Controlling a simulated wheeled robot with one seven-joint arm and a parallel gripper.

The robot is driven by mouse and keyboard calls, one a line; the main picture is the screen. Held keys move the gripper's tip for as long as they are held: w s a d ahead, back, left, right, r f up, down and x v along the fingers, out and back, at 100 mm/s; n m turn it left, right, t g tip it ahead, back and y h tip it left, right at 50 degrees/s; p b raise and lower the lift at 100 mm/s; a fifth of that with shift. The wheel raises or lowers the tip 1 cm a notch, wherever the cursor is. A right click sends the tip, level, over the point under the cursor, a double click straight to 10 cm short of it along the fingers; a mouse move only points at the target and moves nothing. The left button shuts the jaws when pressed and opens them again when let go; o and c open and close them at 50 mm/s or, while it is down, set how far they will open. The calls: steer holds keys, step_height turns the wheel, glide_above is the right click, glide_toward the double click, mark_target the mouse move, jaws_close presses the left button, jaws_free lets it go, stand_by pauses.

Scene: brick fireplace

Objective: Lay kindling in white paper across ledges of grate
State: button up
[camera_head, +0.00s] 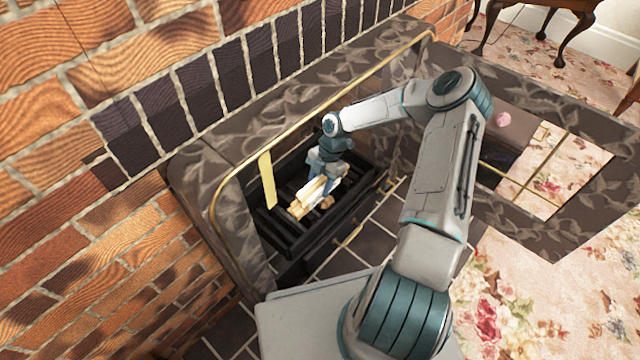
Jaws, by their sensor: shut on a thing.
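The kindling (302,207) is a bundle of pale sticks with a white paper wrap (317,189) around it. It is at the black grate (275,236) inside the fireplace, over its bars. My gripper (326,183) points down into the fireplace and is shut on the bundle. The fingertips are partly hidden by the bundle and the small size of the view. I cannot tell whether the bundle touches the grate's ledges or is held just above them.
A brass-edged stone surround (228,187) frames the fireplace opening, with brick wall to the left. A brass bar (350,236) lies near the grate's front on the dark tiled hearth (345,262). Floral carpet (540,285) lies to the right.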

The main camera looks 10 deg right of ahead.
mark_target(320, 183)
steer(key=shift+f, duration=0.1)
steer(key=o, duration=1.1)
steer(key=shift+r, duration=0.4)
steer(key=p+v, duration=0.1)
steer(key=v, duration=0.2)
steer(key=shift+p, duration=0.3)
steer(key=w+d+p, duration=0.3)
steer(key=w+d, duration=0.3)
steer(key=d, duration=0.4)
steer(key=shift+w+f, duration=0.2)
steer(key=shift+w, duration=0.1)
